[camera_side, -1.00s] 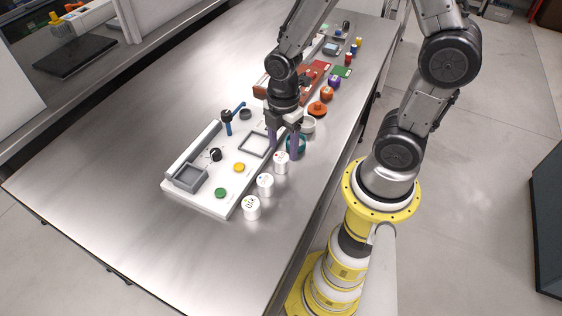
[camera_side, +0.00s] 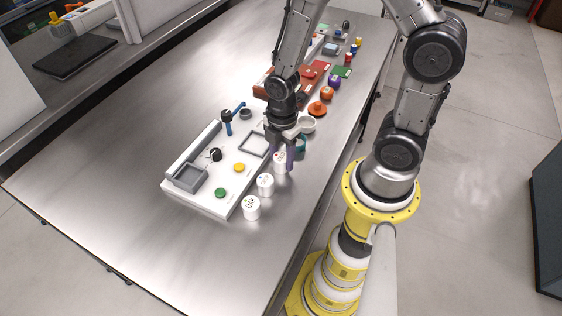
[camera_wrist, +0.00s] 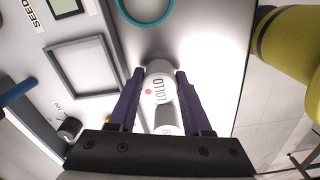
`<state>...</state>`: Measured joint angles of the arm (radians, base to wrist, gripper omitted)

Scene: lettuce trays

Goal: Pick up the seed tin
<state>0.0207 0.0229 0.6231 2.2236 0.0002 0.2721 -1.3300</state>
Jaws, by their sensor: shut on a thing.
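A small white seed tin (camera_wrist: 158,88) with a red dot and the lettering "LOLLO" stands between my purple fingers in the wrist view. It also shows in the side view (camera_side: 280,164), at the near edge of the white board. My gripper (camera_side: 283,158) points down and is shut on this tin, one finger on each side; it also shows in the wrist view (camera_wrist: 160,76). The tin looks upright; I cannot tell whether it touches the table. Two similar white tins, a middle one (camera_side: 265,185) and a front one (camera_side: 251,208), stand in a row with it.
The white board (camera_side: 205,199) beside the tins carries a grey square frame (camera_wrist: 82,66), a grey tray, knobs and yellow and green discs. A teal ring (camera_wrist: 146,22) and a white dish (camera_side: 307,125) lie close by. Bare steel table is free at the left.

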